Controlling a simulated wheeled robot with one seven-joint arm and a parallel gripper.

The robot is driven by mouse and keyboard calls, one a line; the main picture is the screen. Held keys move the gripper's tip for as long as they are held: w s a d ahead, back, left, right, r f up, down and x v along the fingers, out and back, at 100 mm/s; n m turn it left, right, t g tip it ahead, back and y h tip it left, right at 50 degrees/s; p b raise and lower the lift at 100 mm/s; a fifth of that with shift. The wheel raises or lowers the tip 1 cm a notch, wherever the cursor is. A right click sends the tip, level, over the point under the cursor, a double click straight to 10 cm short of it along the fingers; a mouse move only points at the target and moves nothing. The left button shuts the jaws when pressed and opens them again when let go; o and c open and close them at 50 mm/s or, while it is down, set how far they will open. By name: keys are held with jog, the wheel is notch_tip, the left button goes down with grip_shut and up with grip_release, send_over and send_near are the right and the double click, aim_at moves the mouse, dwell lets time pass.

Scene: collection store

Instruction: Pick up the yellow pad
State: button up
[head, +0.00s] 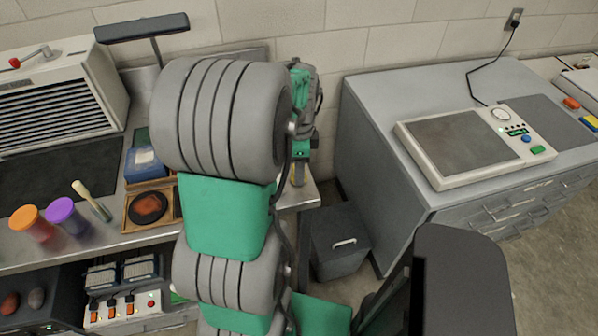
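A small yellow block-like piece (591,121), which looks like the yellow pad, lies on the grey cabinet top at the far right edge of the head view. A similar orange-red piece (572,103) lies just behind it. My arm rises through the middle of the picture, and its far end is over the right end of the left bench. My gripper (298,172) is mostly hidden behind my arm links, far to the left of the yellow piece. I cannot make out its fingers clearly or whether it holds anything.
A flat device with a grey plate (455,147) and coloured buttons stands on the grey cabinet (375,110). The left bench (110,245) holds orange and purple jars and a wooden tray (128,222). A dark grey bin (340,250) stands between bench and cabinet.

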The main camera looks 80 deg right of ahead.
grip_shut()
dwell(0.5)
jog(key=shift+r, duration=0.1)
jog(key=shift+r, duration=0.25)
notch_tip(320, 180, up, 2)
jog(key=shift+r+b, duration=0.15)
jog(key=shift+b, duration=0.45)
jog(key=s+a+r+b, duration=0.2)
jog(key=s+a+r, duration=0.5)
jog(key=a+r, duration=0.3)
jog(key=shift+a, duration=1.1)
